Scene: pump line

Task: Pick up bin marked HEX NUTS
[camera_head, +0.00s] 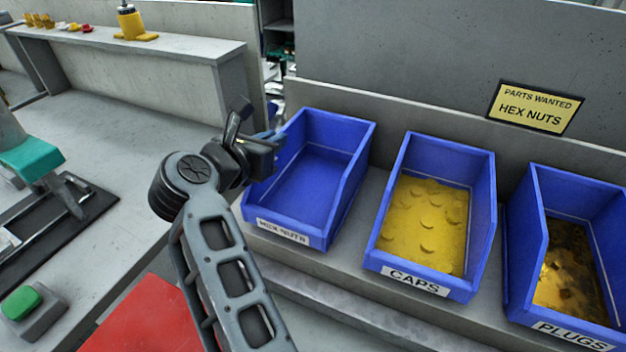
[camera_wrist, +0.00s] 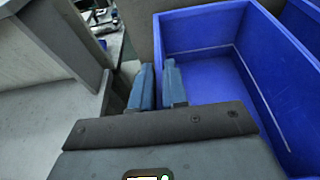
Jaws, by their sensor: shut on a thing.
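The blue bin marked HEX NUTS (camera_head: 318,180) stands on the grey ledge at the left end of the row. Its white label (camera_head: 283,231) is on the front, and its inside looks empty. My gripper (camera_head: 268,138) is at the bin's left side wall, near its upper edge. In the wrist view, the two blue-grey fingers of my gripper (camera_wrist: 158,84) are close together, one on each side of the left wall of the bin (camera_wrist: 215,75). The gripper is shut on that wall. The bin stands level, and I cannot see any gap beneath it.
A blue CAPS bin (camera_head: 487,205) with yellow discs and a PLUGS bin (camera_head: 521,235) with brass-coloured parts stand to the right. A yellow sign (camera_head: 535,107) reads "PARTS WANTED HEX NUTS". A grey wall rises behind the bins. A grey bench (camera_head: 110,120) lies left, with a green button (camera_head: 22,302).

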